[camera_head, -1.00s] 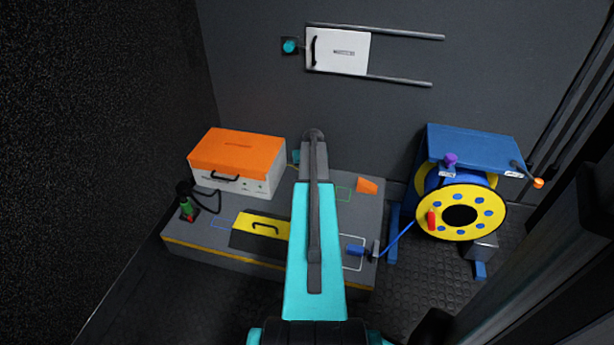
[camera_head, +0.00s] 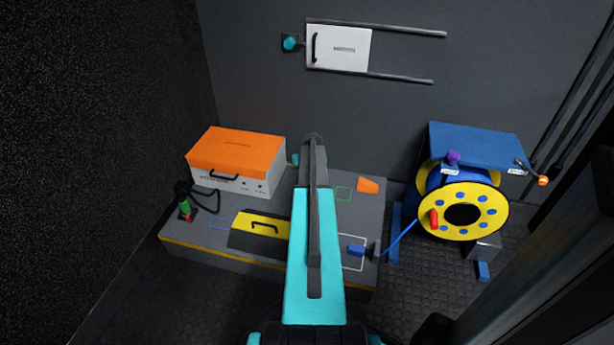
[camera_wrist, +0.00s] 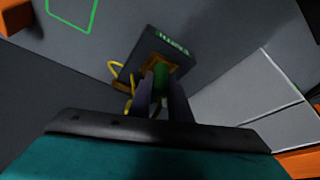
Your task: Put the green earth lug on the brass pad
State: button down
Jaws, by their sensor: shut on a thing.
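In the wrist view a dark block with green lettering carries the brass pad (camera_wrist: 153,60). My gripper (camera_wrist: 160,88) is shut on the green earth lug (camera_wrist: 161,74), which shows between its fingers at the brass pad. I cannot tell whether the lug touches the pad or is just above it. A yellow lead (camera_wrist: 117,76) loops out beside the block. In the head view my arm hides the gripper, lug and pad.
The low grey platform (camera_head: 220,253) holds an orange-lidded case (camera_head: 236,153), a yellow-edged plate (camera_head: 262,224), an orange wedge (camera_head: 368,185) and a blue plug (camera_head: 356,250). A yellow cable reel (camera_head: 487,216) stands right. A white panel (camera_head: 340,63) is on the wall.

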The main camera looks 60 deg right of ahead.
dwell(0.3)
jog(key=c, duration=1.6)
grip_release()
jog(key=shift+f, duration=0.1)
jog(key=shift+c, duration=0.2)
jog(key=p+v, duration=0.4)
jog(key=v, duration=0.8)
jog(key=shift+w, duration=0.15)
